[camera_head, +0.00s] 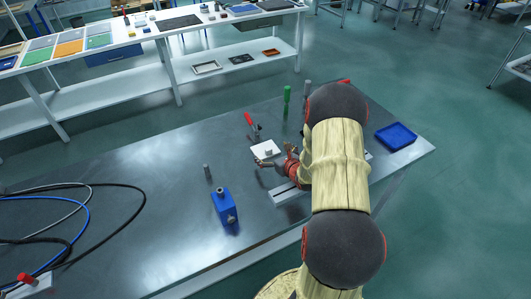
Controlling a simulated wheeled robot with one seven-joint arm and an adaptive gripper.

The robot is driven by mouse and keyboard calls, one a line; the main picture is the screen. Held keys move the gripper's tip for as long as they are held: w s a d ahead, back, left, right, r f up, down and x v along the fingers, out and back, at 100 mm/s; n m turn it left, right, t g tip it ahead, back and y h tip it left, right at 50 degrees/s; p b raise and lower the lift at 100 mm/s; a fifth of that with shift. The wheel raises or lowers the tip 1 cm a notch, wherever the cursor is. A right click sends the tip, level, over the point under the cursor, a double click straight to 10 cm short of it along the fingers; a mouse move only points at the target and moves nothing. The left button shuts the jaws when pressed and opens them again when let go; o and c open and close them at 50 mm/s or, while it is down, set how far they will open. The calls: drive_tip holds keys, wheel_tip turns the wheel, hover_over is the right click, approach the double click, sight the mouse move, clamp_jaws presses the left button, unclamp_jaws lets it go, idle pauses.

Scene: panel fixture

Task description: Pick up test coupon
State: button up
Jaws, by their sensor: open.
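A small white plate (261,152) lies on the dark metal table, near the tip of my gripper. It may be the test coupon or the base of a clamp; it is too small to tell, and nothing else is clearly the coupon. My gripper (274,158) is open, low over the table at the plate's near side. Whether it touches the plate cannot be told. My arm hides the area to the right of the gripper.
A red-handled clamp (252,123) stands behind the plate. A green cylinder (287,100) and a grey one (307,88) stand farther back. A blue block (223,206), a small grey post (207,171), cables (88,222) and a blue tray (396,136) occupy the table. The left-middle tabletop is clear.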

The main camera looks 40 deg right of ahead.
drive_tip(key=shift+x, duration=1.25)
drive_tip(key=c, duration=2)
drive_tip(key=shift+c, duration=0.6)
drive_tip(key=shift+r, duration=0.15)
